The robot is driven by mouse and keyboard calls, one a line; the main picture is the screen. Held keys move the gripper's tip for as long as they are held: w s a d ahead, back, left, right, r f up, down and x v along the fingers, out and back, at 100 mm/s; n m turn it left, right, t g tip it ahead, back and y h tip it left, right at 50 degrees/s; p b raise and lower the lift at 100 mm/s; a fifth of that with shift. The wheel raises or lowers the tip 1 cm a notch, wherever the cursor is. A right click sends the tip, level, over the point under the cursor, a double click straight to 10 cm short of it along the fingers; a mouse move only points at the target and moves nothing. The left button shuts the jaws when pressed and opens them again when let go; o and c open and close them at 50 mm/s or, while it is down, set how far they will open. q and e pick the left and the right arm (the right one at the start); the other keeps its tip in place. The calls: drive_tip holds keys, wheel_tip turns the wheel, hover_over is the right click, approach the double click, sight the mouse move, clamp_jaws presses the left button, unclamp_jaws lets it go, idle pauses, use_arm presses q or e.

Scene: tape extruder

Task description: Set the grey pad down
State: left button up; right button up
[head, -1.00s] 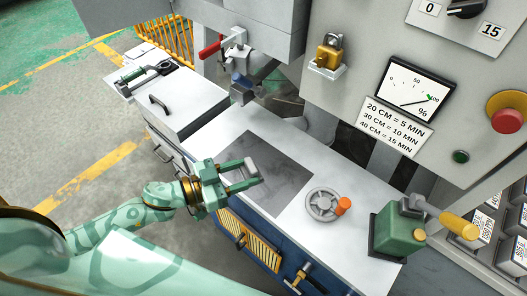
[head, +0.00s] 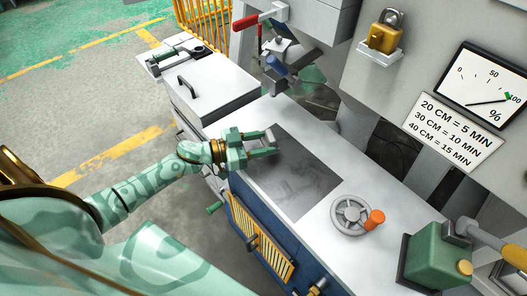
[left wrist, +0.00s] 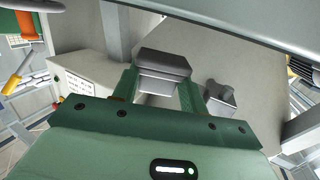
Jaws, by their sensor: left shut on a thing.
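The grey pad (head: 270,136) is a small grey block between the fingertips of my left gripper (head: 266,142). It also shows in the left wrist view (left wrist: 163,66), between the two green fingers. My left gripper is shut on it. In the head view the pad appears over the upper left edge of a dark grey rectangle (head: 293,178) on the white worktop (head: 323,222). I cannot tell whether the pad touches the surface. My right gripper is not in view.
A grey handwheel with an orange knob (head: 351,214) and a green box with a yellow-handled lever (head: 436,262) stand to the right. A red-handled clamp (head: 262,16) is above. A white cabinet top (head: 212,92) lies to the left. The dark rectangle is clear.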

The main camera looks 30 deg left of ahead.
use_arm(q)
drive_tip(key=f, duration=0.1)
drive_tip(key=f+b, duration=0.2)
drive_tip(key=f, duration=0.1)
drive_tip(key=shift+w+a, duration=0.1)
drive_tip(key=shift+w, duration=0.15)
drive_tip(key=shift+r, duration=0.15)
drive_tip(key=o, duration=1.1)
drive_tip(key=shift+f, duration=0.25)
drive_tip(key=shift+r, duration=0.1)
drive_tip(key=shift+r, duration=0.3)
drive_tip(key=p+v, duration=0.2)
drive_tip(key=v, duration=1)
drive_tip(key=shift+s+f, duration=0.1)
